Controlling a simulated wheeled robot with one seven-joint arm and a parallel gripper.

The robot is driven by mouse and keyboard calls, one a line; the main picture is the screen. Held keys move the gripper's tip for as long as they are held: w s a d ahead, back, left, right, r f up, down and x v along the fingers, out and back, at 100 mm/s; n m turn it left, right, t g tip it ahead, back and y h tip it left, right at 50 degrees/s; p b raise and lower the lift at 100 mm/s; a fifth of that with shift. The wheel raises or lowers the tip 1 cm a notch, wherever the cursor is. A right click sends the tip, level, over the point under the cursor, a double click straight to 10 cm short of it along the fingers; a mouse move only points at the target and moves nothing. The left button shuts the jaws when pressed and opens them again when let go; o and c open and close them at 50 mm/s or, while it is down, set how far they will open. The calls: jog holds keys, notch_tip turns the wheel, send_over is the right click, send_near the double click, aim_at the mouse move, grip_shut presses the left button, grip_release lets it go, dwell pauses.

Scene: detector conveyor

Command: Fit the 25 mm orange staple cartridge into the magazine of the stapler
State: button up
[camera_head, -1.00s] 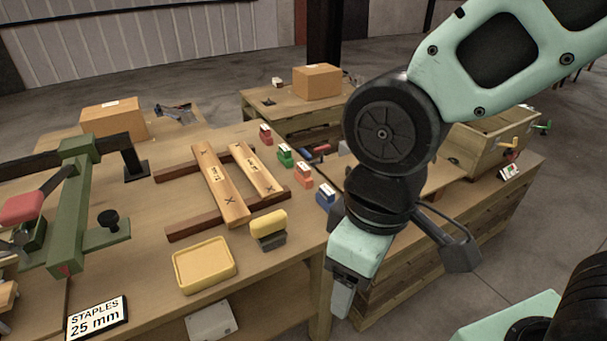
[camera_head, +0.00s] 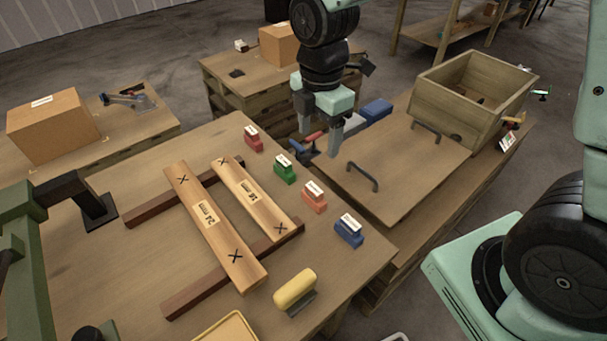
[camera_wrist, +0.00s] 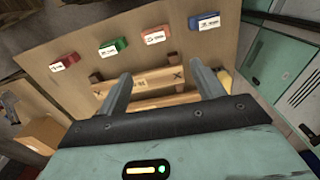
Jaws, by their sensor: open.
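The orange staple cartridge (camera_head: 314,201), with a white label on top, stands on the table between the green cartridge (camera_head: 285,172) and the blue cartridge (camera_head: 348,235). It also shows in the wrist view (camera_wrist: 156,38), beyond my fingers. My gripper (camera_head: 319,130) points down, open and empty, behind and above the row, with no contact with the cartridge. Its fingers also show open in the wrist view (camera_wrist: 163,84). A green machine frame (camera_head: 22,225), possibly the stapler, is cut off at the left edge. Its magazine is out of view.
A red cartridge (camera_head: 253,140) ends the row at the back. Two marked planks (camera_head: 215,228) lie on brown rails. A yellow-topped block (camera_head: 295,289) and a yellow tray (camera_head: 230,329) are in front. A handled board (camera_head: 350,170) and wooden crate (camera_head: 470,93) stand right.

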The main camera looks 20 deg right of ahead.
jog(key=p, duration=0.1)
send_over(314, 189)
notch_tip(314, 189, down, 12)
jog(key=shift+d, duration=0.15)
jog(key=shift+f+p, duration=0.75)
jog(key=shift+f, duration=1.95)
jog(key=c, duration=1.1)
